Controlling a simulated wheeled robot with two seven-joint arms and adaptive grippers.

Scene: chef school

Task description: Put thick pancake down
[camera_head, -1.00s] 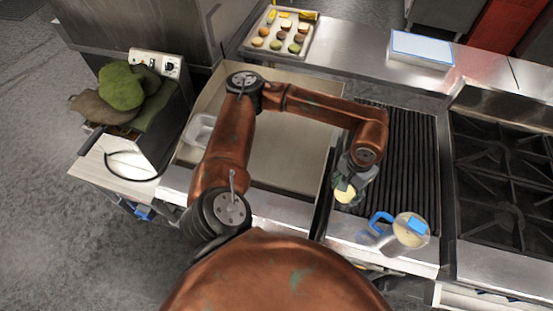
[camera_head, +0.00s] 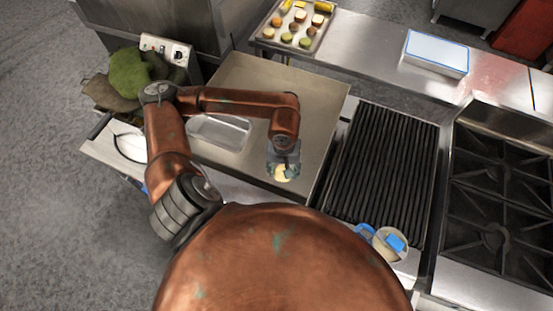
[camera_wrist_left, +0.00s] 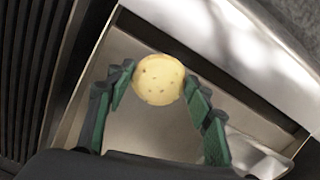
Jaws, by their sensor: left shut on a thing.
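The thick pancake (camera_wrist_left: 159,79) is round, pale yellow with small brown specks. In the left wrist view it sits between the green-padded fingers of my left gripper (camera_wrist_left: 160,85), which is shut on it. In the head view the pancake (camera_head: 286,172) shows partly below my left gripper (camera_head: 284,170), above the right front part of the flat steel griddle (camera_head: 255,90). I cannot tell the exact height over the surface. My right gripper is not in view.
A clear rectangular container (camera_head: 220,131) stands on the griddle's left. A ribbed grill (camera_head: 385,165) lies to the right, with a blue-handled pitcher (camera_head: 390,243) at its front. Burners (camera_head: 500,190) are farther right. A tray of food pieces (camera_head: 293,42) stands behind. The griddle's back is clear.

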